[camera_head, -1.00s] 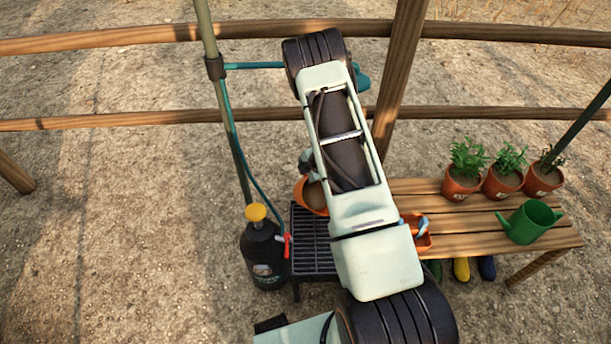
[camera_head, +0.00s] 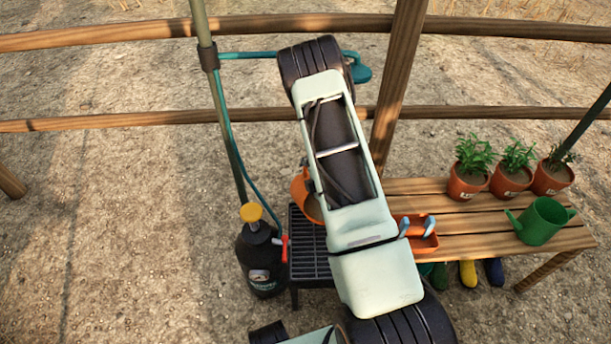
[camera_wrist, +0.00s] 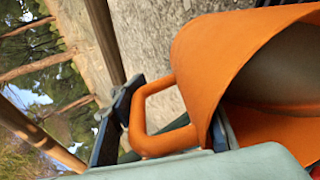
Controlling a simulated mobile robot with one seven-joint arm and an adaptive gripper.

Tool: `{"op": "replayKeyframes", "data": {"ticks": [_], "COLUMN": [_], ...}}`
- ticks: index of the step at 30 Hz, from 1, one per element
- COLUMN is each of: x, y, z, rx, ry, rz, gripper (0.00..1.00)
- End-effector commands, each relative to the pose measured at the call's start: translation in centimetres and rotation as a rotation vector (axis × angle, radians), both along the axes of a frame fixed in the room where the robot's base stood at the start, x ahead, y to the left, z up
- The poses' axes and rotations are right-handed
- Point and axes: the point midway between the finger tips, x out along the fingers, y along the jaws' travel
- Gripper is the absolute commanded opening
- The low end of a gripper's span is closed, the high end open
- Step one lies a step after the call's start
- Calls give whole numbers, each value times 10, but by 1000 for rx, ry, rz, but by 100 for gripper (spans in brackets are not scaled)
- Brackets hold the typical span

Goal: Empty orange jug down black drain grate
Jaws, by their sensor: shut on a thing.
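The orange jug (camera_head: 303,197) shows partly beside my arm in the head view, above the back of the black drain grate (camera_head: 308,262). It looks strongly tilted there. In the wrist view the jug (camera_wrist: 215,55) fills the right side, its wide mouth turned to the right and a dull grey-brown area showing inside. My gripper (camera_wrist: 122,112) is shut on the jug's loop handle in the wrist view. My arm hides the gripper and part of the jug in the head view. I cannot tell whether liquid is flowing out.
A black sprayer bottle (camera_head: 260,262) with a yellow top stands left of the grate. The wooden bench (camera_head: 465,213) at right carries potted plants (camera_head: 470,168), a green watering can (camera_head: 541,220) and an orange tool tray (camera_head: 424,243). A post with a teal hose (camera_head: 232,150) rises behind the grate.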

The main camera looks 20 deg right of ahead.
Motion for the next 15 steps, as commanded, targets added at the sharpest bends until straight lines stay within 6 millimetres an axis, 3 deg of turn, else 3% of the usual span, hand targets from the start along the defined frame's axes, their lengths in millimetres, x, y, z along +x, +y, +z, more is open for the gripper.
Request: {"op": "replayKeyframes", "data": {"ticks": [15], "x": [-18], "y": [-3], "z": [24], "rx": [22], "ry": [-196], "rz": [-1], "gripper": [0]}}
